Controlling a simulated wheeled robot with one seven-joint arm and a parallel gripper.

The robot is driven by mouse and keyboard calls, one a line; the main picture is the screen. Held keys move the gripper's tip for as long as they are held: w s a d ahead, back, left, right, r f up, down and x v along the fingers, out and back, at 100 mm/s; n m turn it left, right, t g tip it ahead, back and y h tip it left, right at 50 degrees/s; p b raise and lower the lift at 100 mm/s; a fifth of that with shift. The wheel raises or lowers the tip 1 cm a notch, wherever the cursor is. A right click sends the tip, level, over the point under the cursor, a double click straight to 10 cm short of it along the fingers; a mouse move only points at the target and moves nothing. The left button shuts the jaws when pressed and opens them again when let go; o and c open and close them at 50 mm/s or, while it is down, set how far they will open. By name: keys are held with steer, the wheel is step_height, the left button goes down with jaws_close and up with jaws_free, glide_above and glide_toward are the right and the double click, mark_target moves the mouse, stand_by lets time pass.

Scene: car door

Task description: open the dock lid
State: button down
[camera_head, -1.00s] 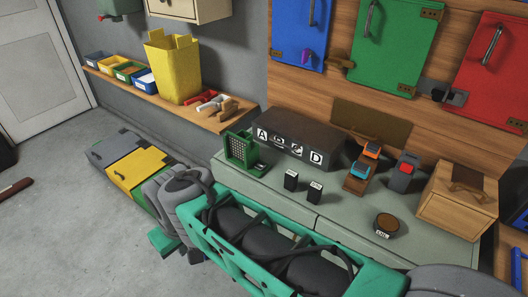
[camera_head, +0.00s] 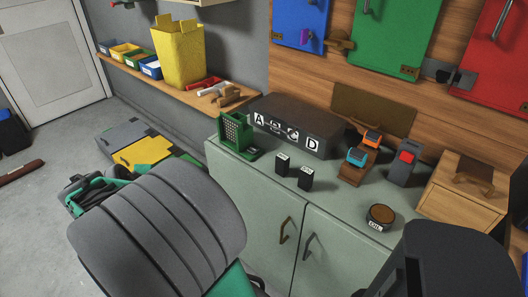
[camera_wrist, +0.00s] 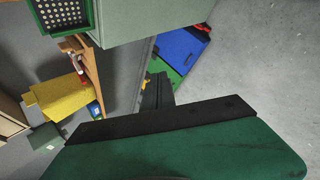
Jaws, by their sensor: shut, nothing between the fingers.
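A dark box lettered A, B, C and D (camera_head: 300,127) sits at the back of the pale green cabinet top; it may be the dock, but I cannot tell. Its top looks closed, and no handle shows on it. My gripper (camera_wrist: 156,92) shows in the wrist view as a dark stub beyond a black bar, shut and empty, over the floor side and apart from the box.
On the cabinet (camera_head: 270,215) stand a green perforated holder (camera_head: 235,135), two small black blocks (camera_head: 294,171), a round tin (camera_head: 380,217), orange and blue pieces and a wooden box (camera_head: 460,195). A shelf with a yellow bin (camera_head: 178,55) is at left.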

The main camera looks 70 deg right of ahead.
steer(key=s+d+f+n+g+h+b, duration=0.1)
steer(key=s+d+f+h, duration=0.15)
steer(key=d, duration=0.35)
steer(key=s+d+f+n+g+h+b, duration=0.1)
steer(key=s+d+g, duration=0.1)
steer(key=s+d, duration=0.25)
steer(key=s+d+r+n+g+h+b, duration=0.1)
steer(key=s+d+n+g, duration=0.1)
steer(key=s+d, duration=0.1)
steer(key=s+d+r+n+g+h+b, duration=0.1)
steer(key=s+d+n+g+h+b, duration=0.1)
steer(key=s+d+n, duration=0.1)
steer(key=s+d+r+n+g+h+b, duration=0.1)
steer(key=s+d+n+g+h, duration=0.1)
steer(key=s+d, duration=0.3)
steer(key=shift+s+d+r+n, duration=0.1)
steer(key=shift+s+n, duration=0.4)
steer(key=shift+s, duration=0.15)
steer(key=b+x, duration=0.1)
steer(key=x, duration=0.8)
steer(key=shift+s+r+b, duration=0.25)
steer(key=shift+b, duration=0.1)
steer(key=shift+d+r, duration=0.1)
steer(key=shift+d, duration=0.3)
steer(key=shift+r, duration=0.1)
